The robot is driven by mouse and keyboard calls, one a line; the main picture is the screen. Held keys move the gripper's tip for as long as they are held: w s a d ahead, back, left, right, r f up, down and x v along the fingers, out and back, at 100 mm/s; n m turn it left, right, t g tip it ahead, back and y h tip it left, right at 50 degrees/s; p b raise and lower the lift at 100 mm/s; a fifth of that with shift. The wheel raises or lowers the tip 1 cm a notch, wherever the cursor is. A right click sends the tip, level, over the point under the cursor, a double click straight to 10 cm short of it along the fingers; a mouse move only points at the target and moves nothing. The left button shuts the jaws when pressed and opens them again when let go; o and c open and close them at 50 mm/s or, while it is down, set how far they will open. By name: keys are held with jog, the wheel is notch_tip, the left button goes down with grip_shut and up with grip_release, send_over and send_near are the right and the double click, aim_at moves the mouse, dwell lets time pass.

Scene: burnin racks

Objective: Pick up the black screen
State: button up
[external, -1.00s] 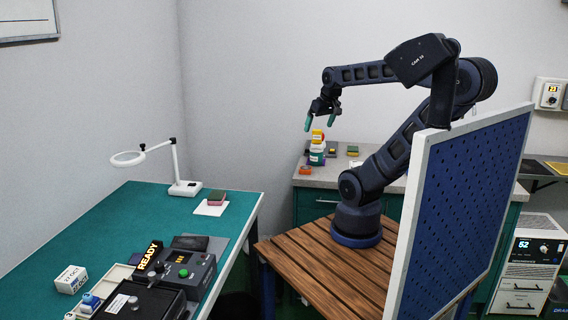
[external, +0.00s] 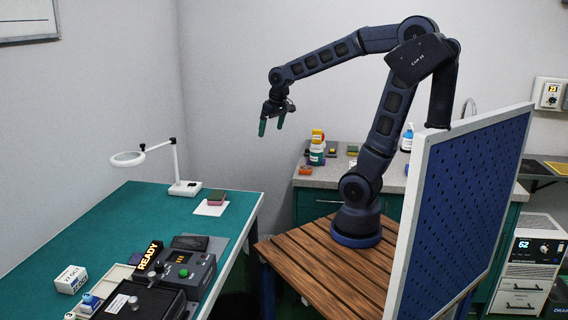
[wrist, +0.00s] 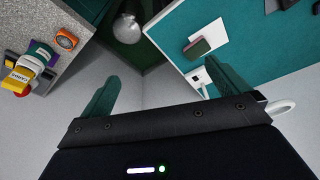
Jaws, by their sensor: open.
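A flat dark panel (external: 190,242), which may be the black screen, lies on the green table behind the control box. Another dark flat item (external: 331,152) is on the back counter; I cannot tell for sure which one is the screen. My gripper (external: 271,126) is open and empty, high in the air between the green table and the back counter, with its fingers pointing down. In the wrist view, my gripper (wrist: 160,70) has its two green fingers spread with nothing between them. No screen can be made out in the wrist view.
The green table (external: 130,215) holds a ring magnifier lamp (external: 180,170), a pink-and-green block (external: 217,196) on white paper, a READY control box (external: 185,268) and small boxes. The back counter (external: 385,175) holds jars and an orange item (external: 305,170). A blue pegboard (external: 465,210) stands at right.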

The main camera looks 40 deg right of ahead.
jog(key=w+a+f+n+g, duration=0.15)
jog(key=a+f, duration=0.25)
jog(key=a, duration=0.9)
jog(key=n+g+h, duration=0.1)
jog(key=n, duration=0.5)
send_over(189, 242)
notch_tip(189, 242, down, 17)
jog(key=f, duration=0.4)
jog(key=shift+s+d, duration=0.2)
jog(key=shift+s, duration=0.05)
jog(key=shift+w+a+f, duration=0.1)
jog(key=shift+w+f, duration=0.1)
jog(key=shift+f, duration=1.4)
jog(key=shift+w+a+f, duration=0.1)
jog(key=shift+w+f, duration=0.05)
jog(key=shift+f, duration=1.4)
jog(key=c, duration=1.1)
jog(key=shift+r, duration=0.15)
